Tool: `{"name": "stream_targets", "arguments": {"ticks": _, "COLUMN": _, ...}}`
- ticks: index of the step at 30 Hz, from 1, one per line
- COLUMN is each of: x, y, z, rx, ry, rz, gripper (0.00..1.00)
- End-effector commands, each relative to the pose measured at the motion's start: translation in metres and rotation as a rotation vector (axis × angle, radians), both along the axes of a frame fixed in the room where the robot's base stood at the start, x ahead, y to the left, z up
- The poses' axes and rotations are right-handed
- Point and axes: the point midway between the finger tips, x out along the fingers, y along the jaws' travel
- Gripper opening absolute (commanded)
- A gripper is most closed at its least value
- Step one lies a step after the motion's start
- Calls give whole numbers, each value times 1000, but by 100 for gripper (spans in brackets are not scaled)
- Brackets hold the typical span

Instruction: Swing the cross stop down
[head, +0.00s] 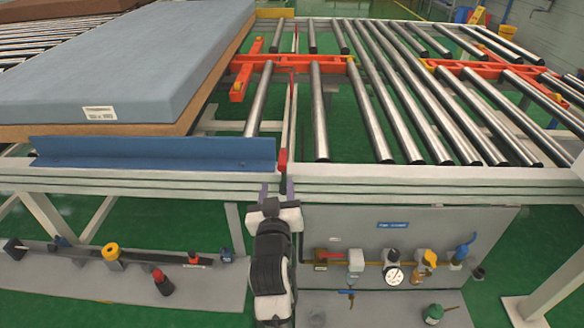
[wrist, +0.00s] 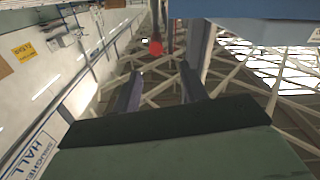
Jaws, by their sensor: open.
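A narrow upright bar (head: 287,122) runs across the roller table between the mattress side and the bare rollers; it looks like the cross stop. It has red parts along its top and a red grip (head: 282,160) at the near rail. My gripper (head: 276,190) is at the front rail, just below the red grip, with its fingers apart and nothing between them. In the wrist view, the red knob (wrist: 156,47) on a dark rod shows just beyond and between the two open fingers (wrist: 160,88). I cannot tell whether they touch.
A blue-grey mattress (head: 130,60) lies on a brown layer at the left, behind a blue guard plate (head: 150,152). Orange cross-shaped pieces (head: 300,65) sit among the rollers. A panel with a gauge (head: 393,275) and valves hangs below the rail at right.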

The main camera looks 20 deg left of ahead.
Motion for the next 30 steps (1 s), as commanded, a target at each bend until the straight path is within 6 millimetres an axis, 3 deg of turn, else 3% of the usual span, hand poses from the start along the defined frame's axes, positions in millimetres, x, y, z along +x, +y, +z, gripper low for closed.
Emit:
{"name": "stream_targets", "arguments": {"ticks": 8, "x": 18, "y": 0, "z": -5, "rx": -10, "ry": 16, "rz": -14, "gripper": 43}}
{"name": "stream_targets", "arguments": {"ticks": 21, "x": 104, "y": 25, "z": -4, "rx": -9, "ry": 16, "rz": -13, "gripper": 43}}
{"name": "stream_targets", "arguments": {"ticks": 30, "x": 132, "y": 33, "z": -5, "rx": -9, "ry": 14, "rz": -12, "gripper": 43}}
